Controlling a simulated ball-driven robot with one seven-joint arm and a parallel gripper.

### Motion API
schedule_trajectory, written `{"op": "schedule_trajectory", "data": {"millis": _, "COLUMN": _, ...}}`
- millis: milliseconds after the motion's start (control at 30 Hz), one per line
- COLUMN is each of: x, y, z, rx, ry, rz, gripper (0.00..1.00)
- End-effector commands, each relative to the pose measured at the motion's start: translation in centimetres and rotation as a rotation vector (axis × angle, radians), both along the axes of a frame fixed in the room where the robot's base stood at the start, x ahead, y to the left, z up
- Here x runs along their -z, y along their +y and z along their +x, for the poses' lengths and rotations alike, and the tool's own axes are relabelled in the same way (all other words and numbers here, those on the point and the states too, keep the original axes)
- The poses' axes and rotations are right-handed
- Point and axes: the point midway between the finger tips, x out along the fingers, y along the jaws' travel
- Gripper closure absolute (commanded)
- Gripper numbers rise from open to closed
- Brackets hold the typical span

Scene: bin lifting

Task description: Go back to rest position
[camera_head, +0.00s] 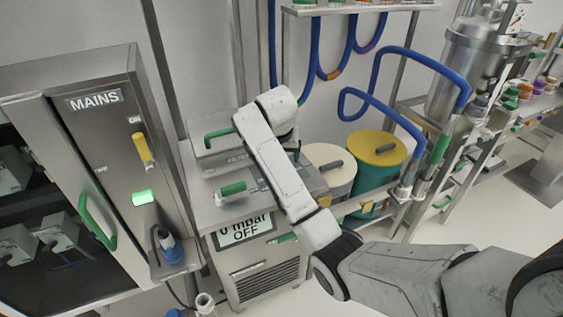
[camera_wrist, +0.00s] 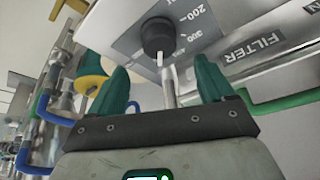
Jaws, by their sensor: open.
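My gripper (camera_wrist: 162,78) shows in the wrist view with its two green fingers spread apart and nothing between them. A black knob (camera_wrist: 157,36) with a white pointer, on a grey panel with a printed scale, lies just beyond the fingertips. I cannot tell whether the fingers touch the panel. A metal rod (camera_wrist: 168,88) shows between the fingers. In the head view my arm is stretched out over the steel vacuum unit (camera_head: 258,277), whose display reads "0 mbar OFF".
A steel "MAINS" cabinet (camera_head: 112,150) stands at the left. A yellow-lidded bin (camera_head: 376,147) and a cream-lidded bin (camera_head: 328,165) stand right of the unit. Blue hoses (camera_head: 385,90) loop above them. A shelf with jars (camera_head: 525,90) is at the far right.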

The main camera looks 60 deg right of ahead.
Motion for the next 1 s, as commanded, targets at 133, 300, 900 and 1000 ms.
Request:
{"op": "schedule_trajectory", "data": {"millis": 133, "x": -1.4, "y": 0.5, "z": -0.2, "rx": -0.001, "ry": -0.003, "rz": -0.001, "gripper": 0.19}}
{"op": "schedule_trajectory", "data": {"millis": 300, "x": -1.7, "y": 0.6, "z": -0.3, "rx": 0.000, "ry": 0.000, "rz": 0.000, "gripper": 0.19}}
{"op": "schedule_trajectory", "data": {"millis": 900, "x": -1.1, "y": 1.2, "z": -0.4, "rx": -0.016, "ry": 0.004, "rz": 0.006, "gripper": 0.19}}
{"op": "schedule_trajectory", "data": {"millis": 1000, "x": 1.0, "y": 3.7, "z": -0.7, "rx": -0.078, "ry": 0.018, "rz": 0.026, "gripper": 0.19}}
